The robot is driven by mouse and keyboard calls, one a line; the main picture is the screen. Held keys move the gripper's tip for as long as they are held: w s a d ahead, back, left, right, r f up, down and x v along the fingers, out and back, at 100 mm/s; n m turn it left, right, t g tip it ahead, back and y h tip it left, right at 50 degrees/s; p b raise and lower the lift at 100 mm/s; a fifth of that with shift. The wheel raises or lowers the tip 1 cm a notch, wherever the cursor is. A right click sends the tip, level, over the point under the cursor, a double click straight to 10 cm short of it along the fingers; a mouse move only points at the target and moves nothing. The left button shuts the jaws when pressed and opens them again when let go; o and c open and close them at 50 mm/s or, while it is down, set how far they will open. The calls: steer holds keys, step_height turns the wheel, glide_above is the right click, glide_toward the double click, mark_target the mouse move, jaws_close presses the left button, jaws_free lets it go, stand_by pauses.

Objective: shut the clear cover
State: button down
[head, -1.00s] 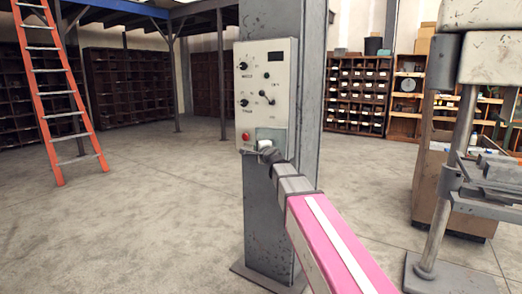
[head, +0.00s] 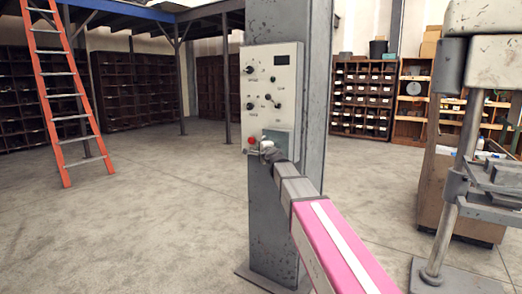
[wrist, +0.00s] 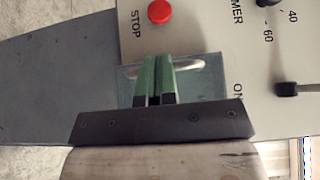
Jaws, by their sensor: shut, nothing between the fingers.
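The clear cover (head: 284,138) is a translucent, blue-green square at the lower right of the control panel (head: 272,90) on the grey column. In the wrist view the cover (wrist: 212,87) lies behind my fingers, with a pale oblong shape near its upper edge. My gripper (head: 266,146) is at the cover's lower left in the head view. In the wrist view its green fingers (wrist: 160,60) are together, empty, and overlap the cover. I cannot tell whether they touch it, or whether it is fully flat against the panel.
A red stop button (wrist: 159,12) and a black lever (wrist: 288,89) are close to the cover. A drill press (head: 470,150) stands at the right. An orange ladder (head: 65,95) is at the left. Open floor lies between the ladder and column.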

steer(key=s+a, duration=0.2)
steer(key=s, duration=1.1)
steer(key=s+d+f+n+g+h, duration=0.1)
steer(key=s+d+f+n+g, duration=0.15)
steer(key=f, duration=0.55)
steer(key=s+d+f+n+g+h, duration=0.1)
steer(key=d+f+n+g, duration=0.2)
steer(key=f, duration=0.5)
steer(key=s+d+f+n+g, duration=0.2)
steer(key=d+f, duration=0.2)
steer(key=f, duration=0.4)
steer(key=s+d+f+n+g+h, duration=0.4)
steer(key=s+d+f+g, duration=0.5)
steer(key=s+d+f, duration=0.6)
steer(key=s+f+n, duration=0.2)
steer(key=s+f, duration=0.1)
steer(key=shift+h, duration=0.4)
